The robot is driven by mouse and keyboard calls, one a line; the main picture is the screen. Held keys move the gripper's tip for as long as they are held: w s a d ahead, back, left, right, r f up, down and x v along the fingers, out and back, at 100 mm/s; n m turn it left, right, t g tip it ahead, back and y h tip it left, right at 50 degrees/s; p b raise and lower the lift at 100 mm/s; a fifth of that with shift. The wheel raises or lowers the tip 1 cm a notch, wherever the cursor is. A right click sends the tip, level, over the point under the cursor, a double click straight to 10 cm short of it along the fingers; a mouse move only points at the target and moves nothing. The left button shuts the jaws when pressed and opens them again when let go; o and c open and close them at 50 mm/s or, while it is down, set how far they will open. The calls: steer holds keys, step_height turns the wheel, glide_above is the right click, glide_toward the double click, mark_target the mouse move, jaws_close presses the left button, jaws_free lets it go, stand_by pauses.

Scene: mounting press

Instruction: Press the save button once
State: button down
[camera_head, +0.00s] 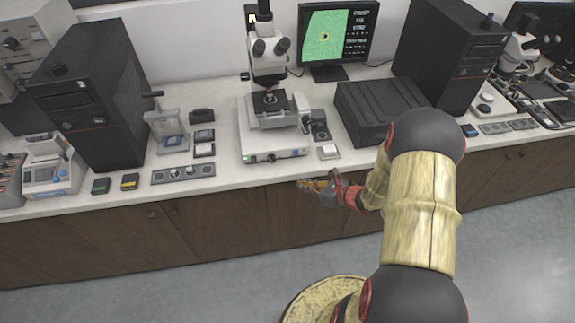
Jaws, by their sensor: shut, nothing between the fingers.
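My gripper (304,185) is shut and empty. It hangs just in front of the counter's front edge, below the microscope's base, with its fingers pointing left. A microscope (268,60) stands on the counter at the middle, on a white base (272,142) with small controls and a green light on its front. A small white device (327,151) sits at the base's right, above my gripper in the picture. A button strip (183,173) lies on the counter to the left, and another strip (508,126) lies at the right. No label is readable, so I cannot tell which button is save.
A monitor (338,35) with a green picture stands behind. Black towers stand left (90,95) and right (447,55), and a flat black box (380,108) is right of the microscope. The counter's front strip (225,177) is mostly clear.

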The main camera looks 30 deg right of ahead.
mark_target(300, 171)
steer(key=shift+w+d+r+m+t+h, duration=0.35)
steer(key=shift+w+d+m, duration=0.2)
steer(key=shift+d+m, duration=0.3)
steer(key=shift+a+r, duration=0.1)
steer(key=shift+a, duration=0.05)
steer(key=shift+w, duration=0.1)
steer(key=w, duration=0.2)
steer(key=w+d+b, duration=0.1)
steer(key=w, duration=0.2)
steer(key=w+d, duration=0.1)
steer(key=w, duration=0.1)
steer(key=shift+w+d+b, duration=0.15)
steer(key=shift+w+b, duration=0.1)
steer(key=shift+b, duration=0.1)
steer(key=shift+w+d, duration=0.1)
steer(key=shift+w, duration=0.3)
steer(key=shift+w, duration=0.1)
stand_by(0.3)
steer(key=shift+w+d, duration=0.1)
steer(key=shift+w, duration=0.2)
